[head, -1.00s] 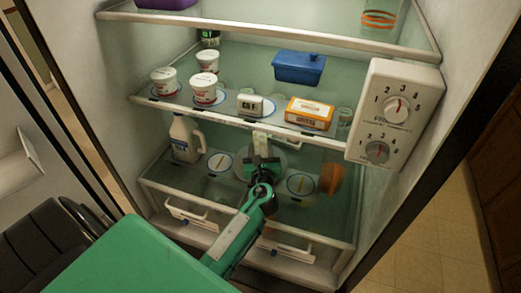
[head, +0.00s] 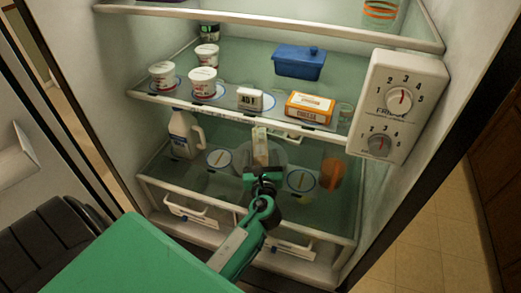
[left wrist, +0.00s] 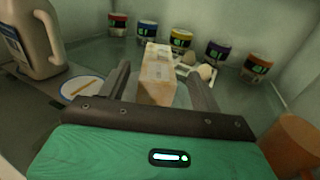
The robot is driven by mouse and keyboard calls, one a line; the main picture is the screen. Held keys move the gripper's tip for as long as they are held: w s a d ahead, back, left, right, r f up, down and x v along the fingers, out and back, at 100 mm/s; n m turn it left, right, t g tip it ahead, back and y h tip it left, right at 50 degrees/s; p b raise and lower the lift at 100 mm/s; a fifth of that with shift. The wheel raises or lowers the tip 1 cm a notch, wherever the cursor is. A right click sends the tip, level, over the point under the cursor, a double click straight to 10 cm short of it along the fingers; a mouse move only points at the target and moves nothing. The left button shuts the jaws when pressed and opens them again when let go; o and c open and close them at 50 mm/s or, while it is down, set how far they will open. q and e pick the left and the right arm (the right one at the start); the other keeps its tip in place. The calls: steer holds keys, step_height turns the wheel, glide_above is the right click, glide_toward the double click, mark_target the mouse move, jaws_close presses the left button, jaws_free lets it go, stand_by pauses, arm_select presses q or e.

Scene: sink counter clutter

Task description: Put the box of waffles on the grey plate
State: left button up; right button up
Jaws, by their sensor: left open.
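A tall, narrow tan carton, which I take to be the box of waffles (head: 261,147), stands upright on the lower fridge shelf. It appears to stand on a round grey plate (head: 279,156), partly hidden by the carton and gripper. My left gripper (head: 263,176) is open just in front of the carton. In the left wrist view the carton (left wrist: 156,75) shows between and beyond the spread fingers (left wrist: 158,84), with gaps on both sides. My right gripper is not in view.
A milk jug (head: 184,135) and blue-rimmed plates (head: 219,168) stand on the lower shelf, with an orange item (head: 332,173) at right. The shelf above holds white tubs (head: 203,82), an orange-and-white box (head: 310,107) and a blue container (head: 299,64). Several jars (left wrist: 181,42) line the back.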

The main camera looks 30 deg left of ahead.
arm_select(q)
steer(key=b+v, duration=0.1)
steer(key=v, duration=0.5)
steer(key=shift+s+d, duration=0.2)
steer(key=shift+s, duration=0.05)
